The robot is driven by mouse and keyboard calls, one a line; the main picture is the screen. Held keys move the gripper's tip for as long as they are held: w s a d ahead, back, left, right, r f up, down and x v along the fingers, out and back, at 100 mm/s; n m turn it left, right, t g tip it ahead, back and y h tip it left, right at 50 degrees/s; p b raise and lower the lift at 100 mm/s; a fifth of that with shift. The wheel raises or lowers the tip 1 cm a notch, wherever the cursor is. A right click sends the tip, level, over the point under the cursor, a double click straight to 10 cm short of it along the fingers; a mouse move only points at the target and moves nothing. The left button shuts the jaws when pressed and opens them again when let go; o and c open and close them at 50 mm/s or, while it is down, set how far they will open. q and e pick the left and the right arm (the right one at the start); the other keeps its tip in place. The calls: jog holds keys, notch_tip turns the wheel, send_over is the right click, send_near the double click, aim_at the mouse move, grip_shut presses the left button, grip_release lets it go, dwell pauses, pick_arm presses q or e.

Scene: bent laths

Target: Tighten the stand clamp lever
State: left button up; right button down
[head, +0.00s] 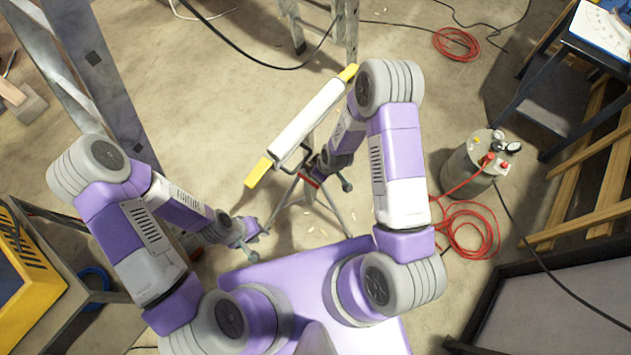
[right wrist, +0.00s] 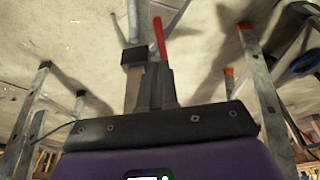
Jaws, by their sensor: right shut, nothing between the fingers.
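The stand is a tripod (head: 335,205) with splayed metal legs. A white bar with yellow ends (head: 308,118) lies slanted across its top in the head view. A red lever (right wrist: 159,36) shows in the right wrist view beside a grey stand tube (right wrist: 132,20). My right gripper (right wrist: 150,82) is shut and empty, its fingers close to the lower end of the lever; I cannot tell whether they touch it. In the head view my right arm partly hides the clamp area. My left gripper (head: 252,235) is low, left of the tripod; its finger opening is unclear.
A metal ladder (head: 90,75) stands at the left, and a yellow case (head: 25,265) sits at the lower left. A grey tank (head: 473,165) with red hose (head: 465,232) stands at the right. A dark-framed table (head: 545,95) is behind it. Cables cross the floor.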

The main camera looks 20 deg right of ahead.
aim_at(313, 183)
jog(key=x, duration=0.2)
jog(key=b+x, duration=0.1)
jog(key=x, duration=0.4)
jog(key=shift+s+d+f+b, duration=0.25)
jog(key=shift+s+f+b, duration=0.1)
jog(key=shift+f, duration=0.1)
